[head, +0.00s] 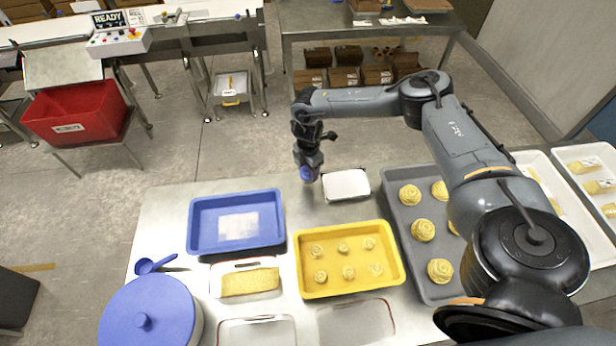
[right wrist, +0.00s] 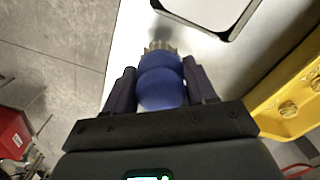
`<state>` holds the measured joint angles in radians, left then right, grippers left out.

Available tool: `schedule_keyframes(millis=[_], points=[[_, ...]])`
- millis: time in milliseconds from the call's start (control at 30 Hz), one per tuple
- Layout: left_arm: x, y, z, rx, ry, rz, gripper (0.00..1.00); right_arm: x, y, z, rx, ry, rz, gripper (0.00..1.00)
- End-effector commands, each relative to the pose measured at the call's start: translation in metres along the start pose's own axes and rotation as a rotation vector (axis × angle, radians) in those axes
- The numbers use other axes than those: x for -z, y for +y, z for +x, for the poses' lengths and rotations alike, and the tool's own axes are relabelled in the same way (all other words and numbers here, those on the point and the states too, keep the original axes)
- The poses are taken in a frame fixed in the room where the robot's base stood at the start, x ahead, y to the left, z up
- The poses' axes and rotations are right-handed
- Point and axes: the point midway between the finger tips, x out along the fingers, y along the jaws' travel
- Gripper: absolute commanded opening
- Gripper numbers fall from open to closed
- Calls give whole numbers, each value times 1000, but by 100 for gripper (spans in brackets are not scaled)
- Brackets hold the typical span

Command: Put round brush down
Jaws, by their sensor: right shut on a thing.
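My right gripper (head: 308,172) hangs over the far part of the steel table, between the blue tray and a small white-topped container. In the right wrist view my right gripper (right wrist: 160,88) is shut on the round brush (right wrist: 162,75), with one finger on each side of its blue rounded body. Pale bristles show at the brush's far end, over or near the table edge. The brush (head: 309,175) shows only as a small blue patch in the head view. I cannot tell whether the bristles touch the table. My left gripper is not in view.
A blue tray (head: 195,225) lies left of the gripper, and a yellow tray (head: 302,284) with dough pieces lies nearer. The white-topped container (head: 346,185) is just right. A grey tray (head: 397,215) with rolls is further right. Bare table (head: 305,208) lies between the trays.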

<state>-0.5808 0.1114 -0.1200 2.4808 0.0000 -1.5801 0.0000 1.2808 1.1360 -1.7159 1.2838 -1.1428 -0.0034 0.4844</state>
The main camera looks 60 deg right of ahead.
Motion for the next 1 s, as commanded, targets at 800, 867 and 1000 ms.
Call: schedule_keyframes(millis=[800, 867, 1000], points=[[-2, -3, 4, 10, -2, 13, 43, 0, 1, 42, 1, 0, 1, 31], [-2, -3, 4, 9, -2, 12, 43, 0, 1, 44, 1, 0, 1, 31], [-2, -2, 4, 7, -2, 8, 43, 0, 1, 43, 1, 0, 1, 76]])
